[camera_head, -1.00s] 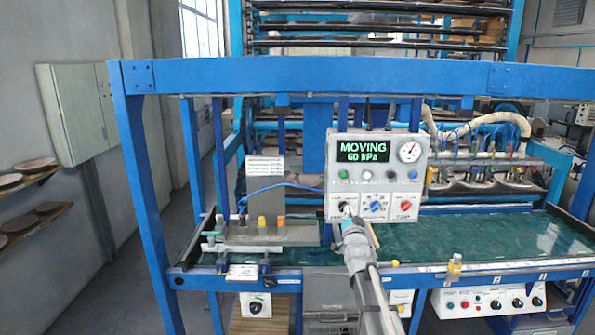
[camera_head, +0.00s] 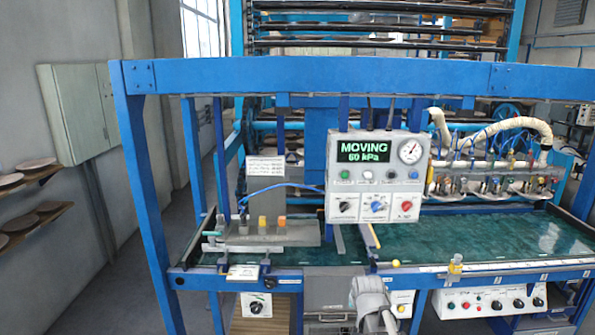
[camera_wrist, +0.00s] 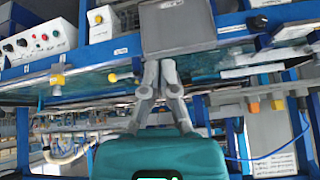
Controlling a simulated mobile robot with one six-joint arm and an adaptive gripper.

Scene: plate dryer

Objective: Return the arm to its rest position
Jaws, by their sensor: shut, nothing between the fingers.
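My gripper (camera_wrist: 160,68) shows in the wrist view with its two grey fingers together and nothing between them. Its teal body fills the bottom of that view, and a grey box face lies beyond the fingertips. In the head view a grey part of my arm (camera_head: 370,300) is low in the middle, below the front rail; the fingers cannot be made out there. The control box (camera_head: 372,176) hangs above the arm, clear of it. Its display (camera_head: 364,150) reads MOVING, 60 kPa, and its knobs (camera_head: 376,207) are all uncovered.
A blue frame (camera_head: 300,75) spans the front, with posts at the left. A green bed (camera_head: 480,240) lies behind the rail. A suction-cup assembly (camera_head: 490,180) with white hoses is at the right.

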